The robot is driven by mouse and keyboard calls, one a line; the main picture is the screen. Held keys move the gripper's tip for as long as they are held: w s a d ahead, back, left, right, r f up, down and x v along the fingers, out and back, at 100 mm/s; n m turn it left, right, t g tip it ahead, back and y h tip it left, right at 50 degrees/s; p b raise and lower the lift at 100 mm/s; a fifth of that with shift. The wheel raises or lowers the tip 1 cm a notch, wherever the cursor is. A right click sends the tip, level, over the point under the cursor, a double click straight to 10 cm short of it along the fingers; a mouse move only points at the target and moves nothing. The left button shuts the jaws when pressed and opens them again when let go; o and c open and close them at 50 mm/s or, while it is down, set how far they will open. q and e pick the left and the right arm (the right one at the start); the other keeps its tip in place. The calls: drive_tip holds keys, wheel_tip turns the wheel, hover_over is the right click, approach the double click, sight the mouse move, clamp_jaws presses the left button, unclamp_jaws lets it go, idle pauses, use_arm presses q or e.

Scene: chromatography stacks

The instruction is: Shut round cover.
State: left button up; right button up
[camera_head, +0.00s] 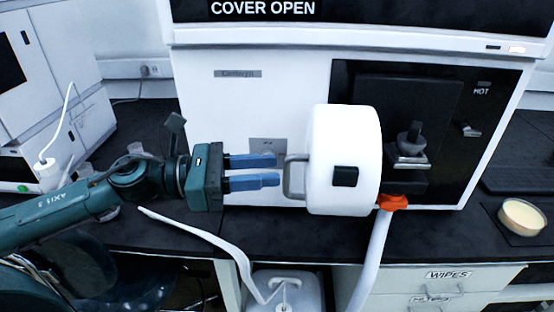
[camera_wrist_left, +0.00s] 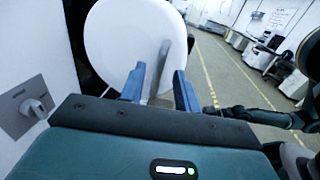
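The round cover (camera_head: 350,130) is a thick white disc standing out from the machine's dark front panel, swung open. A grey bar handle (camera_head: 291,178) is on its left face. My left gripper (camera_head: 278,171) is left of the handle, its two blue fingers apart and pointing at it, tips just short of it or level with it. In the left wrist view the white cover (camera_wrist_left: 125,38) fills the upper left, and the handle (camera_wrist_left: 162,66) shows between the open fingers (camera_wrist_left: 160,85). I cannot tell whether they touch. My right gripper is not recognisable in either view.
The machine's display (camera_head: 265,9) reads COVER OPEN. A black knob fitting (camera_head: 410,150) sits on the dark panel behind the cover. A white hose with an orange collar (camera_head: 392,202) hangs below it. A round dish (camera_head: 522,217) lies on the dark bench at right.

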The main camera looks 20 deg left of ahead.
use_arm(q)
drive_tip(key=shift+p+x, duration=0.6)
drive_tip(key=shift+x, duration=0.8)
clamp_jaws()
